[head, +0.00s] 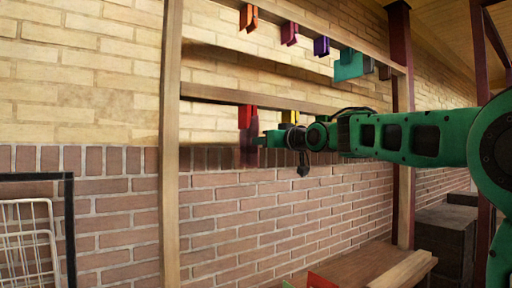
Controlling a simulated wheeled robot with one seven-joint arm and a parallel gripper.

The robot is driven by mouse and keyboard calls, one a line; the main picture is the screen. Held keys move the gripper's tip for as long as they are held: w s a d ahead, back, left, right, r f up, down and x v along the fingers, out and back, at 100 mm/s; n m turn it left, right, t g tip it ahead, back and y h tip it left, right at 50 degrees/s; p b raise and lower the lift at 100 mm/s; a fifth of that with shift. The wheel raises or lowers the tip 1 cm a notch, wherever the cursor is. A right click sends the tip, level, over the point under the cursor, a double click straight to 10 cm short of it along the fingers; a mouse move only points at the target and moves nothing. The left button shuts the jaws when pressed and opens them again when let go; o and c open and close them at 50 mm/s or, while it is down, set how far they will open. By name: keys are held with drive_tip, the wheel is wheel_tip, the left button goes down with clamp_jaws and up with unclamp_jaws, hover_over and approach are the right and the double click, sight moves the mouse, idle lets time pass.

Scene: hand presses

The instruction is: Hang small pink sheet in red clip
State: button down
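The red clip (246,116) hangs at the left of the lower wooden rail. A small dark pinkish sheet (248,151) is upright directly below it, its top at the clip's lower end. I cannot tell whether the clip's jaws grip it. My gripper (262,140) reaches in from the right, level with the sheet, and its tip meets or overlaps the sheet's right edge. The fingers are too small in view to show whether they are shut on the sheet or apart.
A yellow clip (290,116) hangs just right of the red one, above my wrist. The upper rail holds orange (249,18), magenta (289,33), violet (321,46) and teal (350,64) clips or sheets. A wooden post (171,150) stands left. A bench (355,268) is below.

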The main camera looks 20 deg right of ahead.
drive_tip(key=c, duration=2)
unclamp_jaws()
drive_tip(key=shift+o, duration=0.5)
drive_tip(key=shift+o, duration=0.9)
drive_tip(key=v, duration=0.6)
drive_tip(key=shift+s+d, duration=0.15)
drive_tip(key=shift+s, duration=0.2)
